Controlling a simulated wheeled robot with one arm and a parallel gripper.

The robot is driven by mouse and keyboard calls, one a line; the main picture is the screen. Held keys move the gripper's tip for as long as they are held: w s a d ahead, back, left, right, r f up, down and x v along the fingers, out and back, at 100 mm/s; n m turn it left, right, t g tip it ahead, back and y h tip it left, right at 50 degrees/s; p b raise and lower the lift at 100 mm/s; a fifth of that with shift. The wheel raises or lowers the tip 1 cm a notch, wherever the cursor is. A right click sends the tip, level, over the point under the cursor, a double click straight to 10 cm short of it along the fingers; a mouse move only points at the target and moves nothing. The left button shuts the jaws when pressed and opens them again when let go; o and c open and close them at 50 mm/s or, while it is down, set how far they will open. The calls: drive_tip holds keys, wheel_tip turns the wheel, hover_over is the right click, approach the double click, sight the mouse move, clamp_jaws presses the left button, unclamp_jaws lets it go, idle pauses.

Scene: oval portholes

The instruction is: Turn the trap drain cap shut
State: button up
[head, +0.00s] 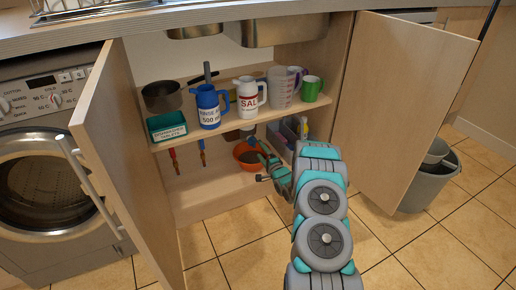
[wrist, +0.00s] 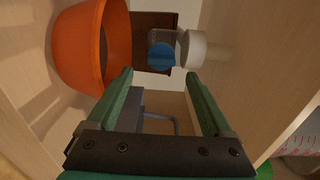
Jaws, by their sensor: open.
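The blue cap (wrist: 161,57) shows in the wrist view, just beyond my fingertips and roughly centred between them. I take it for the trap drain cap. It sits in front of a clear grey body, beside a white pipe fitting (wrist: 195,48). I cannot tell how far it is turned. My gripper (wrist: 160,76) is open and empty, with one green finger on each side and a gap before the cap. In the head view my gripper (head: 261,166) reaches into the cabinet beside the orange bowl (head: 246,153). The cap cannot be made out there.
The orange bowl (wrist: 92,45) is close on the left in the wrist view. A brown panel (wrist: 150,25) stands behind the cap. Above is a shelf (head: 220,128) with jugs and mugs. Open cabinet doors (head: 115,150) flank the opening. A grey bin (head: 430,180) stands at right.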

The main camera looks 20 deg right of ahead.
drive_tip(key=s, duration=0.3)
idle(0.5)
